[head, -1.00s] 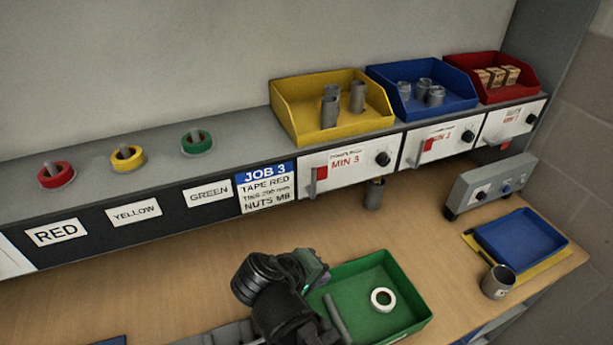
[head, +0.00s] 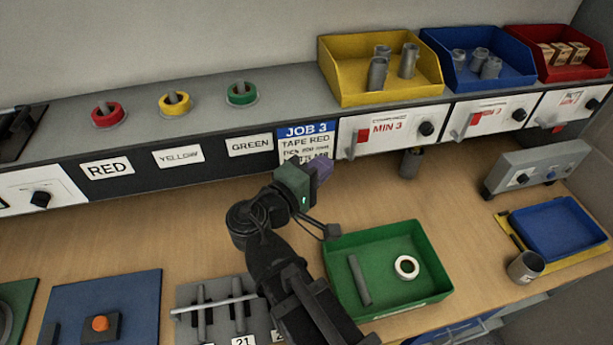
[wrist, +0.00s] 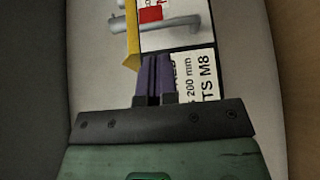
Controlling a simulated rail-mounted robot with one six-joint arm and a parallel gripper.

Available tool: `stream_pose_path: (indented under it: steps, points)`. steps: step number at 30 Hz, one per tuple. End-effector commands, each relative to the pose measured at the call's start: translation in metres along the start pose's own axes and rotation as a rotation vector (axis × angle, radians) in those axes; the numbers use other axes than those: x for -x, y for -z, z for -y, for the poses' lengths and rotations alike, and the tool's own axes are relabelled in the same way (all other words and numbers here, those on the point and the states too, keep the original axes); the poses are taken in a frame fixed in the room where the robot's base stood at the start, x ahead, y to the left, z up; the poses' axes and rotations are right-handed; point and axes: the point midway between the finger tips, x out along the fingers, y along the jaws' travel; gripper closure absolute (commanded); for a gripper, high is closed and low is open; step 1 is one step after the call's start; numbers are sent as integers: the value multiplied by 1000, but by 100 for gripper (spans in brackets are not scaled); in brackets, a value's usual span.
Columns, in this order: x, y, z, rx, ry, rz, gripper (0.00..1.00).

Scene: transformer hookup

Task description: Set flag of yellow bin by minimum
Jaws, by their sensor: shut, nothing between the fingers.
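The yellow bin (head: 345,88) stands on the shelf and holds three grey tubes. On the white panel below it are a "MIN 3" card (head: 392,127), a black knob and a grey lever with a red flag (head: 361,138). My gripper (head: 322,166) has purple fingers, shut and empty, in front of the JOB 3 sign, left of that lever. In the wrist view the fingers (wrist: 155,68) point toward the grey lever (wrist: 170,25) and red flag (wrist: 150,14); they look apart from it. The bin's yellow edge (wrist: 133,38) shows beside them.
The blue bin (head: 435,60) and red bin (head: 525,48) stand to the right, with similar panels below. A green tray (head: 440,285) with a white ring and a grey rod lies on the bench. A grey cup (head: 524,267) and a grey control box (head: 540,168) are at the right.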

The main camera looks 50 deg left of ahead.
Motion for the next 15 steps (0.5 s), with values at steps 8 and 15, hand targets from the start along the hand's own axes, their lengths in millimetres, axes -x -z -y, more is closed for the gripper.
stream_pose_path:
  steps: [8,15]
  points:
    - [-56,0,0,0,1,3,100]
    - [-71,0,0,0,1,1,100]
